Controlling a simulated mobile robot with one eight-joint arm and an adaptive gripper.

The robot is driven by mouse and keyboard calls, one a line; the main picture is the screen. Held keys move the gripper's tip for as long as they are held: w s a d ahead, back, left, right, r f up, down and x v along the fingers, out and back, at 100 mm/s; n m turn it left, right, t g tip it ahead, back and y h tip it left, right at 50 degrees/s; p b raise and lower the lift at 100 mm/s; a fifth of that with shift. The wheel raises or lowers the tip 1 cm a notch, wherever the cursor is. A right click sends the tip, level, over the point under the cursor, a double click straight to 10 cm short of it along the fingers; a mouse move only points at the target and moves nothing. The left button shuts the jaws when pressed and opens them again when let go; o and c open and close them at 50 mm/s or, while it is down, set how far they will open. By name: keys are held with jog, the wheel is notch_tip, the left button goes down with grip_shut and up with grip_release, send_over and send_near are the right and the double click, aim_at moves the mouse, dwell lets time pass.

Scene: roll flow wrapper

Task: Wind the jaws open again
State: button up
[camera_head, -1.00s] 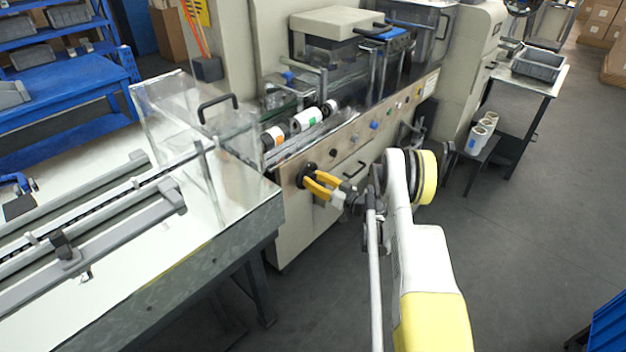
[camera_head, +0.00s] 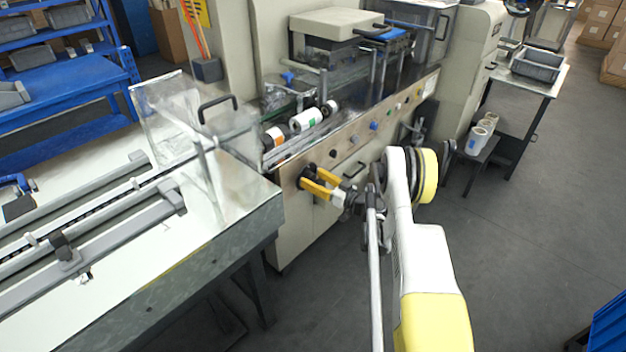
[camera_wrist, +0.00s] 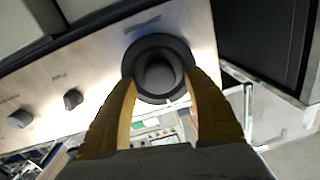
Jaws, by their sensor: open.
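A round dark knob (camera_wrist: 158,72) sits on the machine's metal front panel, at the panel's near end in the head view (camera_head: 309,170). In the wrist view its raised grey centre faces me inside a wider black ring. My gripper (camera_wrist: 161,82) has its two yellow fingers apart, one on each side of the knob's centre. In the head view the gripper (camera_head: 312,183) is right at the panel. I cannot tell whether the fingers touch the knob. The jaws inside the machine cannot be made out clearly.
Smaller knobs, one black (camera_wrist: 73,99) and one grey-blue (camera_wrist: 19,118), lie left along the panel in the wrist view. White rolls (camera_head: 307,119) lie above the panel. A conveyor table (camera_head: 240,215) stands at the left.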

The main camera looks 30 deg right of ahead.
notch_tip(320, 180, up, 10)
jog(key=shift+f, duration=0.2)
dwell(0.3)
